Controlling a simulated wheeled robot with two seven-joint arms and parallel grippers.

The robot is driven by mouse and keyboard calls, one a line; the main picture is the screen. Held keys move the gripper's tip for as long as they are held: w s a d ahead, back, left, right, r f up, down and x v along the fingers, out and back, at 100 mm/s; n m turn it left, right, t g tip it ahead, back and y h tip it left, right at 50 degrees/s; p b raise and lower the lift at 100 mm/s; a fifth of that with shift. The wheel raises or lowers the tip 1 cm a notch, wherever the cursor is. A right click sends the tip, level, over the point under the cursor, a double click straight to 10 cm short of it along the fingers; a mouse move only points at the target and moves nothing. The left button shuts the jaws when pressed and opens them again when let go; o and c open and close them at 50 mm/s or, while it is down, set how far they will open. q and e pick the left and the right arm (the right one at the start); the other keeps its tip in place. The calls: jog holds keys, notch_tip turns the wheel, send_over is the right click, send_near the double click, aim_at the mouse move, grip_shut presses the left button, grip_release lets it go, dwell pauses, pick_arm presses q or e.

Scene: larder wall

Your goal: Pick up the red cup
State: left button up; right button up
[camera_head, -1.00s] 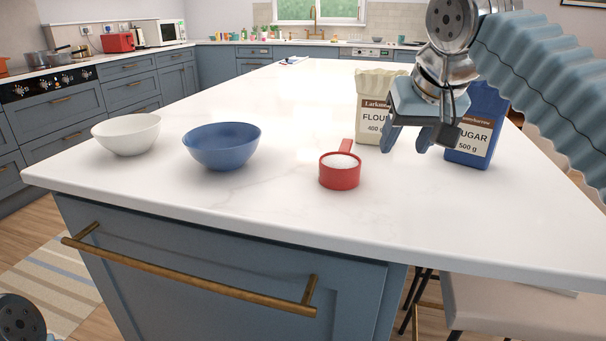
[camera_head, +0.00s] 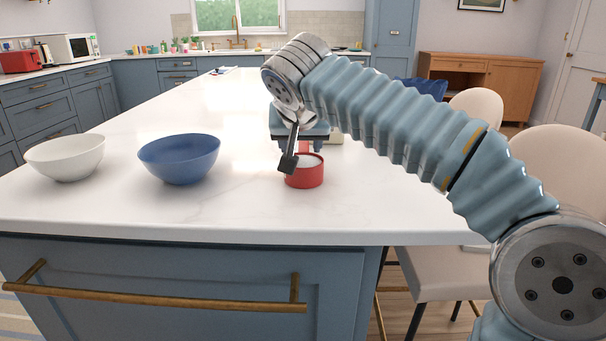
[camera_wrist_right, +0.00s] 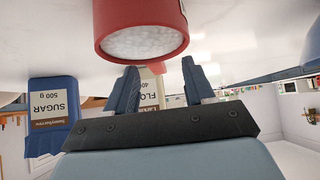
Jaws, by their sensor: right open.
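The red cup (camera_head: 304,178), a measuring cup with white grains in it, stands upright on the white island top. My right gripper (camera_head: 302,153) is at the cup's far side, and its dark finger overlaps the cup's left rim. In the right wrist view, which is upside down, the cup (camera_wrist_right: 140,20) fills the top. There the right gripper's (camera_wrist_right: 159,68) two fingers are apart, with a bit of red handle between their tips. I see no grip on it. My left gripper is out of view.
A blue bowl (camera_head: 180,160) and a white bowl (camera_head: 65,158) stand left of the cup. The sugar bag (camera_wrist_right: 50,112) and flour bag (camera_wrist_right: 148,95) show in the wrist view. The island's front edge is near; the counter before the cup is clear.

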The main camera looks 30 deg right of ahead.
aim_at(304, 149)
jog(key=x, duration=0.4)
jog(key=shift+d+f, duration=0.15)
jog(key=shift+d, duration=0.2)
grip_shut()
